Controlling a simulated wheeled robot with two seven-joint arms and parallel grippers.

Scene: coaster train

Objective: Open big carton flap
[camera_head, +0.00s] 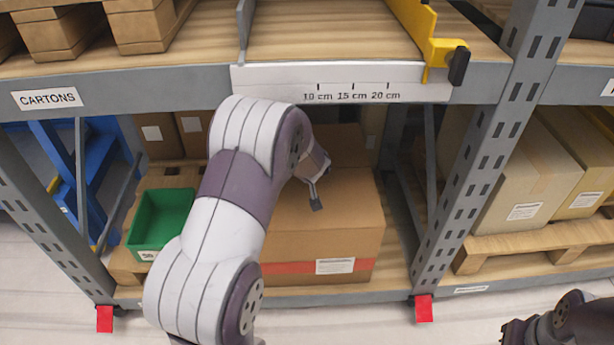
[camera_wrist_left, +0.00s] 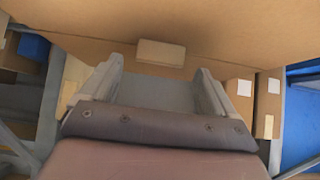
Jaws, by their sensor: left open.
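The big carton (camera_head: 325,232) stands on the lower shelf, with a red stripe and a white label low on its front. My left arm reaches across it, and my left gripper (camera_head: 317,190) is over its top, partly hidden by the arm. In the left wrist view the open, empty gripper (camera_wrist_left: 158,66) faces a wide brown cardboard panel (camera_wrist_left: 240,35). A small tan tab (camera_wrist_left: 161,53) on the panel shows between the fingers. I cannot tell whether the fingers touch it. My right gripper (camera_head: 520,331) is low at the right, its jaws unclear.
A green bin (camera_head: 160,220) stands left of the carton. The upper shelf beam (camera_head: 150,88), with a ruler strip (camera_head: 340,82), runs above. A rack post (camera_head: 480,150) stands at right, with more cartons (camera_head: 525,185) beyond it. Smaller cartons (camera_head: 160,135) stand behind.

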